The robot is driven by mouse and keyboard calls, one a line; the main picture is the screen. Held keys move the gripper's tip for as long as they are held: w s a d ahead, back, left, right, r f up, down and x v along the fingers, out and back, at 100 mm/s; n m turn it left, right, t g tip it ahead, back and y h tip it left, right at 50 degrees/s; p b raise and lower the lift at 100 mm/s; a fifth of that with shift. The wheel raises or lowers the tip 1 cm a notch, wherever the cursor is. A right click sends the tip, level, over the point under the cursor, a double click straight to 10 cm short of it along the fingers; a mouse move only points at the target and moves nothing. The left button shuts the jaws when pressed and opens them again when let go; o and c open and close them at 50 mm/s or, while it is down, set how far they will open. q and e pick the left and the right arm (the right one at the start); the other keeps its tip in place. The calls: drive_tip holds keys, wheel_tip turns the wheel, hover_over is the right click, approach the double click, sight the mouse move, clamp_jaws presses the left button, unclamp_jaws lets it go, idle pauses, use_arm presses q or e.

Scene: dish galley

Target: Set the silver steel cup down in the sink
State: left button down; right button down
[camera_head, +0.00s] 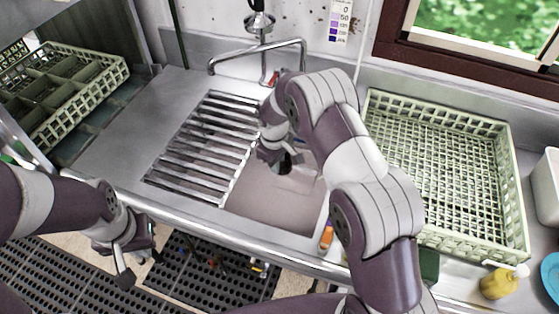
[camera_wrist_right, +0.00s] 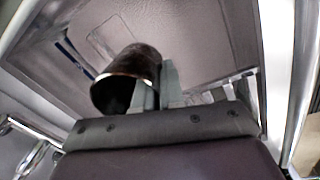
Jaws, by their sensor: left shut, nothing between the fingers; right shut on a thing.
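The steel cup (camera_wrist_right: 130,63) shows in the right wrist view, looking dark with a bright rim, its mouth turned toward the camera. My right gripper (camera_wrist_right: 160,80) is shut on the cup's wall at one side. In the head view my right gripper (camera_head: 284,166) is down over the open part of the sink (camera_head: 275,205), and my wrist hides most of the cup. I cannot tell whether the cup touches the sink floor. My left gripper (camera_head: 124,262) is shut and empty, in front of the counter's front edge.
A slatted metal rack (camera_head: 205,145) covers the sink's left part. A faucet (camera_head: 262,48) stands behind. A pale green dish rack (camera_head: 440,180) is at the right, another crate (camera_head: 65,90) at the left. An orange-capped item (camera_head: 326,237) stands at the sink's front right.

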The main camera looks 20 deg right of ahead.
wheel_tip(320, 180, down, 32)
drive_tip(key=b, duration=2.2)
drive_tip(key=shift+d+f, duration=0.1)
drive_tip(key=shift+f, duration=0.15)
drive_tip(key=c, duration=1.2)
unclamp_jaws()
drive_tip(key=shift+o, duration=0.2)
wheel_tip(320, 180, up, 13)
drive_tip(key=shift+s+a+f+p, duration=0.15)
drive_tip(key=shift+s+a+p, duration=0.2)
drive_tip(key=shift+p, duration=0.05)
drive_tip(key=shift+a, duration=0.1)
